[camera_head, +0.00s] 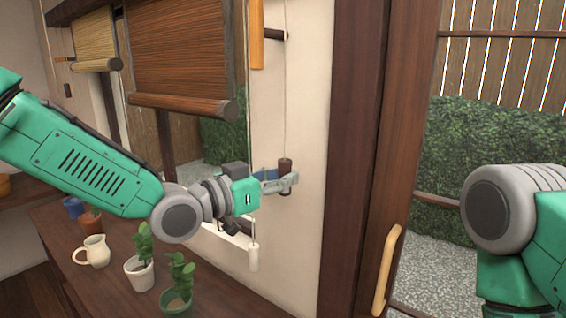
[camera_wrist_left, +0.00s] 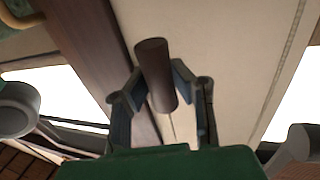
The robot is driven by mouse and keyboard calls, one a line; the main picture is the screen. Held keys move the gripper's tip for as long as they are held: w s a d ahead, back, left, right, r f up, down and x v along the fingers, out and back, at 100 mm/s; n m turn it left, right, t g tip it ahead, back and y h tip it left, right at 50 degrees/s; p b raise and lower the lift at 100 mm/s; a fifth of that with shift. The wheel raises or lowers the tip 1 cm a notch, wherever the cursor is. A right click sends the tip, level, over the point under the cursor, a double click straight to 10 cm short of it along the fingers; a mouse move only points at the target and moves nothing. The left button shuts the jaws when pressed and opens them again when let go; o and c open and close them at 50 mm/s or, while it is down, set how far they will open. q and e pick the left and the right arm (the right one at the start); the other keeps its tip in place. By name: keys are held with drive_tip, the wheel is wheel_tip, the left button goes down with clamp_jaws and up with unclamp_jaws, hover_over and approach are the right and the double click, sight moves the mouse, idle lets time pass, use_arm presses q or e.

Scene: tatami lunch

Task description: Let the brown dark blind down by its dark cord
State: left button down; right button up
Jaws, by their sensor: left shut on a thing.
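The brown dark blind (camera_head: 180,50) hangs over the window at the top left, its bottom rail (camera_head: 185,104) well above the counter. A thin cord runs down the wall to a dark brown cylindrical pull (camera_head: 285,166). My left gripper (camera_head: 288,181) is shut around this pull, beside the wooden post. In the left wrist view the pull (camera_wrist_left: 155,75) stands between the two fingers of the left gripper (camera_wrist_left: 156,98). My right gripper is out of view; only part of my right arm shows at the right.
A lighter tan blind (camera_head: 94,40) hangs further left. A white pull (camera_head: 253,257) hangs below my left wrist. A cream jug (camera_head: 95,251) and potted plants (camera_head: 140,272) stand on the dark counter (camera_head: 60,234). A door handle (camera_head: 386,270) is right of the post.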

use_arm(q)
wheel_tip(320, 180, down, 30)
drive_tip(key=b, duration=1.5)
drive_tip(key=shift+w+b, duration=0.15)
drive_tip(key=shift+b, duration=0.2)
drive_tip(key=c, duration=1.5)
unclamp_jaws()
drive_tip(key=shift+c, duration=0.2)
drive_tip(key=shift+o, duration=1)
drive_tip(key=shift+d, duration=0.1)
drive_tip(key=v, duration=1.2)
